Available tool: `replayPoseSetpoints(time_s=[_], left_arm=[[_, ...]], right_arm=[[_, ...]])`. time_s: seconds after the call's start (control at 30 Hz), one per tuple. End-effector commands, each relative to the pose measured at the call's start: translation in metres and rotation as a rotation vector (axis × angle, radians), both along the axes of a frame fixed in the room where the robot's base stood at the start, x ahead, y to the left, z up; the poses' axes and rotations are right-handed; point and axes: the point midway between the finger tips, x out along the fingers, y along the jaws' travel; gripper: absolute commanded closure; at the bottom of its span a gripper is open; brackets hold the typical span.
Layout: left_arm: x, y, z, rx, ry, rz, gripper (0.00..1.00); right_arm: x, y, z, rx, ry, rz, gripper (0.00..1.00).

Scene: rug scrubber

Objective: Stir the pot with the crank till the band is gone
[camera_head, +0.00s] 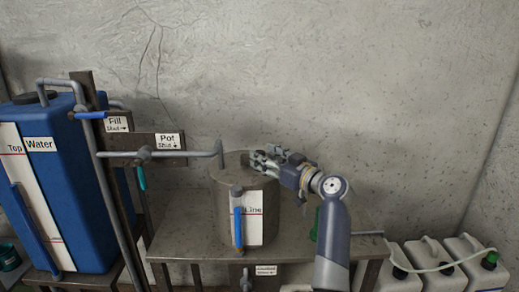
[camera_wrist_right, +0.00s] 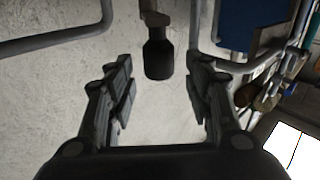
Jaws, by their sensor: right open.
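The pot (camera_head: 262,190) is a grey-brown cylinder standing on a table, with a white strip marked "Line" and a blue-handled fitting (camera_head: 238,225) on its front. My right gripper (camera_head: 262,160) is at the pot's top right, covering part of its rim. In the right wrist view, its two fingers stand apart with nothing clamped. A black grip (camera_wrist_right: 158,58), apparently the crank's handle, shows between and beyond the fingers; I cannot tell whether they touch it. The rest of the crank and any band in the pot are hidden. My left gripper is not in view.
A blue water tank (camera_head: 75,185) stands left of the table (camera_head: 190,232). A grey pipe (camera_head: 190,154) with a "Pot" sign (camera_head: 167,141) reaches toward the pot. White jugs (camera_head: 432,255) stand at the lower right. The wall behind is bare.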

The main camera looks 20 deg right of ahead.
Motion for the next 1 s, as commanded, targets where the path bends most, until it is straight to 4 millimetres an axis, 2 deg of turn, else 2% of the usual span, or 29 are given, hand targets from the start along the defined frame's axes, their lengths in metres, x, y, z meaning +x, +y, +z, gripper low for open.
replayPoseSetpoints(time_s=[0.1,0.23,0.63,0.67,0.87,1.0], left_arm=[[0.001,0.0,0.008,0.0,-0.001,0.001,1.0],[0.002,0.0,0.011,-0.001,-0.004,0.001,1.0],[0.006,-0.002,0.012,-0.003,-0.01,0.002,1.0],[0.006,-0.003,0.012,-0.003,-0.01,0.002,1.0],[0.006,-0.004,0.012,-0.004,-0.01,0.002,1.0],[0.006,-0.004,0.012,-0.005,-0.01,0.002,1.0]], right_arm=[[0.015,0.007,0.002,0.002,0.001,0.001,0.52],[0.025,0.011,0.001,0.001,0.0,0.0,0.52],[0.03,0.013,-0.001,0.0,0.001,0.0,0.52],[0.03,0.013,-0.001,0.0,0.001,0.0,0.55],[0.03,0.013,-0.001,0.0,0.001,0.0,1.0],[0.03,0.013,-0.001,0.0,0.001,0.0,1.0]])
